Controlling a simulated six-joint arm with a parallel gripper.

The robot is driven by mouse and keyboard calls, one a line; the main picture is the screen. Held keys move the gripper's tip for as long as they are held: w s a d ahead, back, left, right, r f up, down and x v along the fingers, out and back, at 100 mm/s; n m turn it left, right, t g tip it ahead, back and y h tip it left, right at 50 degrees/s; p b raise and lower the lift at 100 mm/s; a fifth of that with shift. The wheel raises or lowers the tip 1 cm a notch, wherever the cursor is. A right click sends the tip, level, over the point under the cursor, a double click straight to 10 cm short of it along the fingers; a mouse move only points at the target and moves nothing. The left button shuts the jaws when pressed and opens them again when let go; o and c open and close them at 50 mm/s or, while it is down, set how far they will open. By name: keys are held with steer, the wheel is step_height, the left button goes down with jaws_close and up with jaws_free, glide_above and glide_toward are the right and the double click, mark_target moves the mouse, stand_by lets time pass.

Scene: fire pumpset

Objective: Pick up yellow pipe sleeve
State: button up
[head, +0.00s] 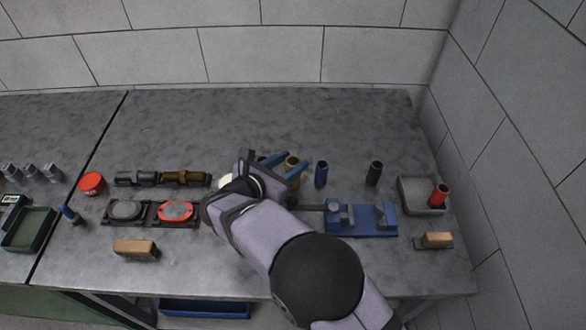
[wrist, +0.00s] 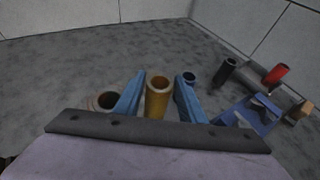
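The yellow pipe sleeve (head: 292,165) stands upright on the grey workbench, partly hidden by my gripper in the head view. In the wrist view its open top and front wall (wrist: 158,100) show between the two blue fingers. My gripper (wrist: 159,92) is open, with one finger on each side of the sleeve. A narrow gap shows on both sides of the sleeve. The sleeve's lower end is hidden behind the dark gripper bar in the wrist view. I cannot tell how far down the fingers reach along it.
A blue sleeve (head: 321,174) and a black sleeve (head: 373,173) stand to the right. A blue vise (head: 375,219) and a grey tray (head: 412,194) with a red sleeve (head: 439,194) are farther right. The bench behind is clear.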

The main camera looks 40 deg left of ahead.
steer(key=shift+w+a+f, duration=0.1)
steer(key=shift+w+f, duration=0.15)
steer(key=shift+w, duration=0.35)
steer(key=shift+c, duration=0.2)
jaws_close()
steer(key=shift+r, duration=0.1)
steer(key=shift+r+b, duration=0.9)
steer(key=shift+r, duration=4.15)
